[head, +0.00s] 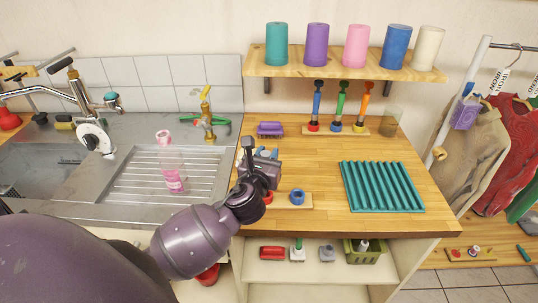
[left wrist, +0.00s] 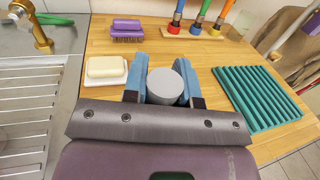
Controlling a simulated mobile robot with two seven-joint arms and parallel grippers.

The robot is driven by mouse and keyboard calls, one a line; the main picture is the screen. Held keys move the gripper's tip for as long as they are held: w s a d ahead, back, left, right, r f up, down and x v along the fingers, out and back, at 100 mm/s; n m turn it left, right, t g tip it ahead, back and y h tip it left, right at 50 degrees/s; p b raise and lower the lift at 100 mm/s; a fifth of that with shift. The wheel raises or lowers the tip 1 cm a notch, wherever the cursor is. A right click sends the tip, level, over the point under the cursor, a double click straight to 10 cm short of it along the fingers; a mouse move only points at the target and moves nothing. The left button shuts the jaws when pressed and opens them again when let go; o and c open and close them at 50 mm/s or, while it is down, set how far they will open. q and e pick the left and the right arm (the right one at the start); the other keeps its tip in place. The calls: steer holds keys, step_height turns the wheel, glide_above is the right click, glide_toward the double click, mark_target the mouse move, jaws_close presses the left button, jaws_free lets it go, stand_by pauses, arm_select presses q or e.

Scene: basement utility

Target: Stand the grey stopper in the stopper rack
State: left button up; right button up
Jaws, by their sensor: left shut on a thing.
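My left gripper (head: 266,153) is over the wooden counter, its blue fingers pointing away from me. In the left wrist view the gripper (left wrist: 164,80) is shut on the grey stopper (left wrist: 166,86), a round grey piece held between the fingers. In the head view the stopper is hidden by the gripper. A small light wooden rack (head: 307,203), which looks like the stopper rack, lies on the counter just to the near right of the gripper. A blue ring-shaped piece (head: 297,197) stands on it, and a red piece shows partly behind my wrist. My right gripper is not in view.
A teal ridged mat (head: 382,187) lies at right. A purple brush (head: 270,129), a brush stand (head: 324,131) and a glass (head: 391,121) stand at the back. Soap (left wrist: 107,67) on a white dish is left of the gripper. The sink drainboard (head: 210,175) holds a pink bottle (head: 172,180).

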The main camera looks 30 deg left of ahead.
arm_select(q)
steer(key=shift+s+a, duration=0.1)
stand_by(0.3)
steer(key=shift+p, duration=0.45)
steer(key=shift+f+b, duration=1.5)
steer(key=shift+f, duration=0.95)
steer(key=shift+p, duration=0.3)
